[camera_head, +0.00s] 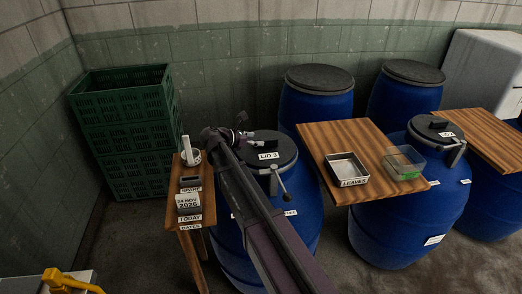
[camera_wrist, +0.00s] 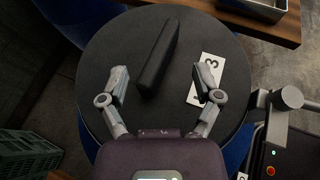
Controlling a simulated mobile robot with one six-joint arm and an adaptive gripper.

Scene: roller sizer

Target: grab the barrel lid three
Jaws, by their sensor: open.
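Barrel lid three is a dark round lid (camera_head: 286,147) on a blue barrel (camera_head: 308,211), with a white label reading LID 3. In the wrist view the lid (camera_wrist: 115,45) fills most of the picture. Its black bar handle (camera_wrist: 160,55) stands tilted from upper right to lower left, and the label (camera_wrist: 208,80) lies right of it. My gripper (camera_wrist: 161,82) is open over the lid, its fingertips on either side of the lower part of the handle and apart from it. In the head view my arm partly hides the lid and barrel.
A grey lever clamp (camera_head: 281,180) sits at the lid's rim. A wooden table (camera_head: 335,135) with a metal LEAVES tray (camera_head: 347,169) and a clear tub (camera_head: 404,162) stands right. A small labelled stand (camera_head: 189,247) and green crates (camera_head: 122,95) are left. Other lidded barrels (camera_head: 317,105) stand behind.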

